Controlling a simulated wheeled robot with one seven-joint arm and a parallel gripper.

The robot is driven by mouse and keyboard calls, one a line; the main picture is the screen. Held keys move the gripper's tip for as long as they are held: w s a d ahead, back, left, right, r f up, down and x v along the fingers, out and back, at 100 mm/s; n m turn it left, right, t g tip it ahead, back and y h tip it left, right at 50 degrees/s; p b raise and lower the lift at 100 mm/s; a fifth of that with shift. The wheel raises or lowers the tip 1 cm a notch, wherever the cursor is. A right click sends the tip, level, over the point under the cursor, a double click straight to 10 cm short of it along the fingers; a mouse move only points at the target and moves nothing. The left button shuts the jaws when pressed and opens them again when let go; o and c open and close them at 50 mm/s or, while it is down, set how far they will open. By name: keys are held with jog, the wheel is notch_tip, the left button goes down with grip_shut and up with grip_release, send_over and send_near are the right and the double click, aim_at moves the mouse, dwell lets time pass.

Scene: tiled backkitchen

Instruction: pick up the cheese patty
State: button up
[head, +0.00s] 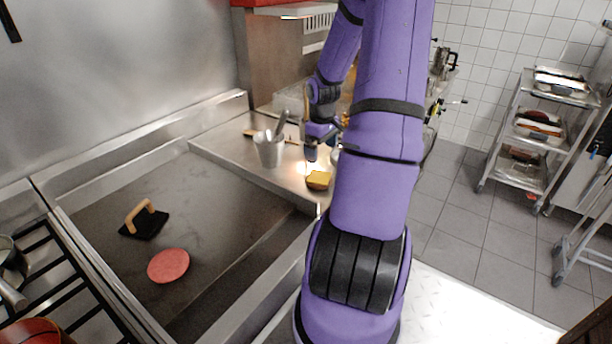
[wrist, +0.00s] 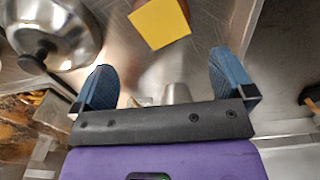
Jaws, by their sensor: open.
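The cheese patty (head: 318,180) lies on the steel counter right of the griddle, a brown patty with a yellow square slice on top. In the wrist view the yellow slice (wrist: 160,23) shows near the top edge, with a bit of brown patty behind it. My gripper (head: 318,152) is above the counter, close to the patty and a little behind it in the head view. In the wrist view my gripper (wrist: 165,78) has its two blue fingers wide apart with nothing between them. The patty lies beyond the fingertips, untouched.
A steel cup with utensils (head: 270,150) stands left of the patty. A round steel pot or lid (wrist: 58,30) lies at upper left in the wrist view. The griddle (head: 215,215) holds a pink raw patty (head: 168,265) and a press (head: 145,222). A tray rack (head: 520,140) stands far right.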

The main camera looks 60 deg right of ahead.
send_over(319, 178)
jog(key=f, duration=0.4)
jog(key=shift+w+d+f, duration=0.1)
jog(key=shift+w+f, duration=0.1)
jog(key=shift+f, duration=0.15)
jog(key=shift+s+f, duration=0.15)
jog(key=shift+f, duration=3)
jog(key=shift+c, duration=0.5)
jog(key=c, duration=0.6)
